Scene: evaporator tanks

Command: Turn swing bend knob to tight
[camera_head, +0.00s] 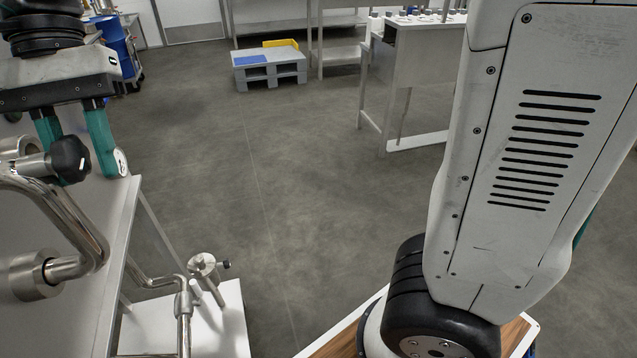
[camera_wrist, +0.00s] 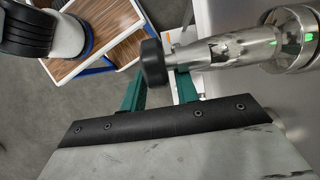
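The black swing bend knob (camera_head: 70,159) sits on a metal stem at the left of the head view. It also shows at the top middle of the wrist view (camera_wrist: 154,63). The curved steel swing bend pipe (camera_head: 88,232) runs just below it. My gripper (camera_head: 88,168) is open, with its two green fingers pointing down around the knob's level. The knob shows between the fingers in the head view and partly covers the left finger. In the wrist view, the knob and its fitting overlap the fingertips of my gripper (camera_wrist: 160,82). I cannot tell whether either finger touches the knob.
A steel panel edge (camera_head: 122,215) lies close beside the knob. A lower pipe valve (camera_head: 205,266) stands over a white plate (camera_head: 232,318). A grey pallet (camera_head: 270,72) and a white workbench (camera_head: 425,65) stand farther back. The grey floor between is clear.

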